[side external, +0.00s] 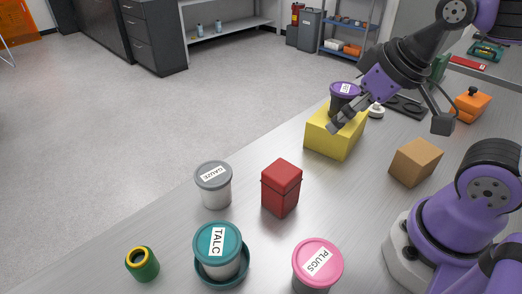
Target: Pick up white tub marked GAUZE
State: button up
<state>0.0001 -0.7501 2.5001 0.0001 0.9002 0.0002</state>
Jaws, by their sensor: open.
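The white tub marked GAUZE (215,191) stands upright on the grey table, left of centre in the side external view. It has a grey lid with a white label. My gripper (341,118) is open, up and to the right of the tub, well apart from it. My gripper is over or beside a yellow block (332,141) and close to a tub with a purple lid (346,89). Its fingers partly cover that tub, whose label is too small to read. I cannot tell whether the fingers touch it.
A red box (281,190) stands just right of the GAUZE tub. A teal-lidded TALC tub (218,250) sits in a teal dish in front. A pink-lidded PLUGS tub (317,265), a green cylinder (142,264) and a cardboard-coloured box (415,162) stand around. The table's edge is close behind GAUZE.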

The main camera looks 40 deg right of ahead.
dwell(0.4)
jog(key=n+g+y, duration=0.1)
jog(key=n+y, duration=0.1)
jog(key=n, duration=0.2)
send_near(214, 172)
jog(key=shift+x, duration=1.05)
jog(key=shift+g, duration=0.3)
jog(key=x, duration=0.5)
jog(key=shift+w+a+r, duration=0.15)
jog(key=shift+w+a, duration=0.05)
jog(key=shift+a, duration=0.1)
jog(key=x, duration=0.6)
jog(key=shift+d, duration=0.25)
jog(key=c, duration=0.9)
